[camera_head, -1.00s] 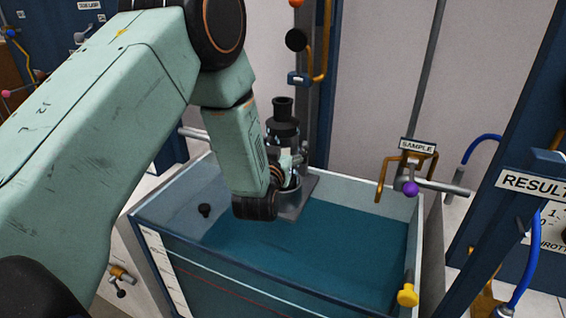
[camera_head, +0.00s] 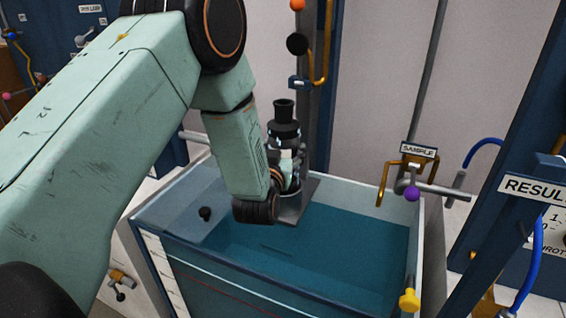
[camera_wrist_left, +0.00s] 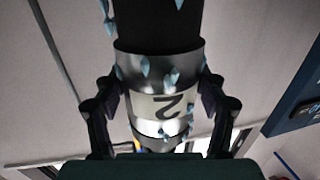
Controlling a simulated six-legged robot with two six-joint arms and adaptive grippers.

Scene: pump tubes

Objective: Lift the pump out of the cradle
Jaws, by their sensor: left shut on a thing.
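The pump (camera_head: 284,128) stands upright at the back wall of the water tank, with a black top and a metal body. In the left wrist view the pump's metal body (camera_wrist_left: 158,72) carries a pale label with a "2", and light blue flakes cling to it. The grey cradle (camera_head: 291,211) is around or just below the pump's lower end, partly hidden by my arm; I cannot tell if the pump still sits in it. My left gripper (camera_wrist_left: 160,106) is shut on the pump, one finger on each side. My right gripper is not in view.
The tank (camera_head: 142,226) holds blue-green water, with open room right of the cradle. A grey post (camera_head: 310,130) rises behind the pump. A SAMPLE tap with a purple knob (camera_head: 412,193) stands at right, and a yellow knob (camera_head: 409,300) is on the tank's right edge.

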